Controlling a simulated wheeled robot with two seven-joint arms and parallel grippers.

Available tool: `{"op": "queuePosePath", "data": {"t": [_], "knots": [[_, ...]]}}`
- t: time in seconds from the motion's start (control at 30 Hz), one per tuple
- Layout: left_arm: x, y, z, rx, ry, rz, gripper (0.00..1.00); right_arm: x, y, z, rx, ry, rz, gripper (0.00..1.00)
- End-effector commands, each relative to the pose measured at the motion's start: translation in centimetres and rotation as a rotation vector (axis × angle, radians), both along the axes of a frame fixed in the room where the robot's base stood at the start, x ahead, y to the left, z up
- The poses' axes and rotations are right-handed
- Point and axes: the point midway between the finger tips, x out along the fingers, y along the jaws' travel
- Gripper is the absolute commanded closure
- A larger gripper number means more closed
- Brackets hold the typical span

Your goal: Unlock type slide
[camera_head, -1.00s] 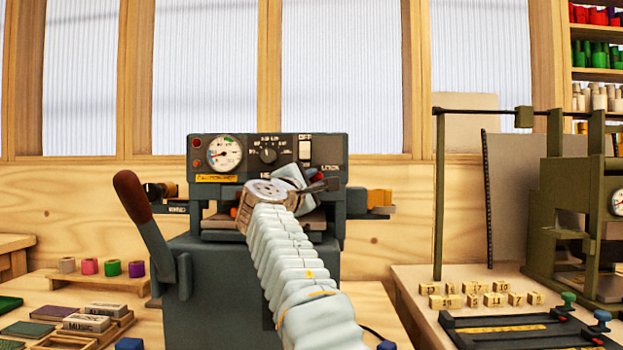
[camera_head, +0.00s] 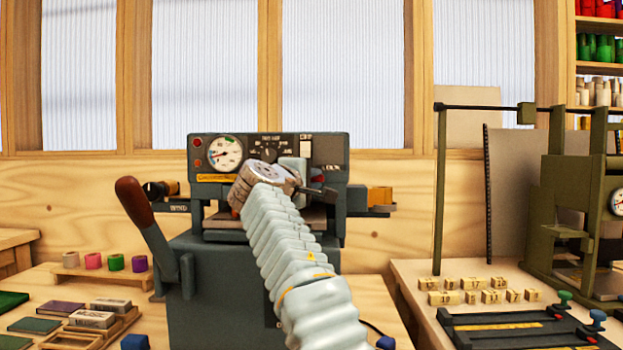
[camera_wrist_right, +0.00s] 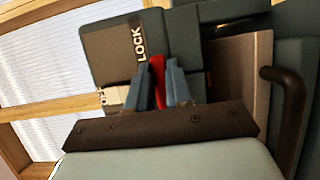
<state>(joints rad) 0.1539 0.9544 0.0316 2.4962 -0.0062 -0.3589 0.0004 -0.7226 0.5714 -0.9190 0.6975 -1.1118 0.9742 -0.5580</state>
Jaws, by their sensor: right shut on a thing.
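The dark grey stamping machine (camera_head: 215,285) stands in the middle of the head view, with a gauge, a dial and a switch on its front panel. The word LOCK is printed near the panel's right end (camera_head: 331,167) and shows large in the right wrist view (camera_wrist_right: 138,43). My right gripper (camera_wrist_right: 161,88) is shut on a small red tab (camera_wrist_right: 157,70) just beside that label. In the head view my right gripper (camera_head: 318,191) is small and dark in front of the panel, and my wrist hides part of the panel and the type area. My left gripper is out of view.
A lever with a brown grip (camera_head: 133,200) rises at the machine's left. Coloured foil rolls (camera_head: 115,262) stand on a wooden rack at left. Brass type blocks (camera_head: 470,290) and an olive press (camera_head: 575,200) stand on the right bench.

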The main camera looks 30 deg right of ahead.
Motion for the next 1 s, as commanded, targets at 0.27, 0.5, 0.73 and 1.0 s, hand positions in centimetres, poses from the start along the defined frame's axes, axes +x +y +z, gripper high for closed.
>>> {"op": "queuePosePath", "data": {"t": [0.27,0.5,0.73,1.0], "knots": [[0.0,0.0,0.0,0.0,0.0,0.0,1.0,0.0,0.0,-0.2,0.005,0.0,-0.001,1.0],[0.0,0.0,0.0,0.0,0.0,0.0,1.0,0.0,0.0,-0.1,0.002,0.0,-0.001,0.55],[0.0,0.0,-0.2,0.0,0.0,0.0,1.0,-0.1,0.2,-0.1,0.001,0.0,0.0,0.55],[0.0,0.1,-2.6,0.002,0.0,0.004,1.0,-2.6,3.8,-0.5,0.001,-0.002,0.005,0.55]]}}
